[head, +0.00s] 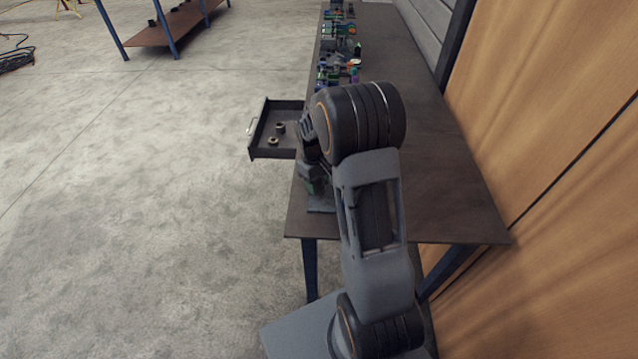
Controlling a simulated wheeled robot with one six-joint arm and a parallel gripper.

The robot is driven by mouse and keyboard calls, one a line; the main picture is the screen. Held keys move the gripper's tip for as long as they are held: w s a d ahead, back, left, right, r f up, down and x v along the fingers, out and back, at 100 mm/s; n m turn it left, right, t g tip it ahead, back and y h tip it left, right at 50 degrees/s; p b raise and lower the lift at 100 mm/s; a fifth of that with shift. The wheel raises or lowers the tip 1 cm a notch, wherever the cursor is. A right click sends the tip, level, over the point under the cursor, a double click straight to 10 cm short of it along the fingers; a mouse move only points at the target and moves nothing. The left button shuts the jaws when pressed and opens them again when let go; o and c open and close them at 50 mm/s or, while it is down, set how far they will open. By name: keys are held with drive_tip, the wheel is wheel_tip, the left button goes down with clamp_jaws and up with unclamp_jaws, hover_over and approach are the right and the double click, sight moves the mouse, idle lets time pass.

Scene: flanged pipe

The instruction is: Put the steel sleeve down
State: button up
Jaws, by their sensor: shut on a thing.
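My gripper (311,153) shows only in part at the left edge of the workbench (432,150), beside the open drawer. My own arm covers much of it. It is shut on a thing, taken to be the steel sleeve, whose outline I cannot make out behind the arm. A greenish-grey device (311,181) on a flat base stands just below the gripper in the picture, at the bench's near left corner. I cannot tell whether the gripper touches it.
An open dark drawer (258,152) juts left from the bench, with two small ring-shaped parts (273,141) inside. Coloured tools and parts (341,50) line the bench's far left edge. A wooden wall (560,130) closes the right side.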

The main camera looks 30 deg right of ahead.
drive_tip(key=shift+s+f, duration=0.2)
drive_tip(key=shift+f, duration=0.05)
drive_tip(key=shift+f, duration=0.25)
drive_tip(key=o, duration=1.1)
drive_tip(key=shift+r, duration=0.1)
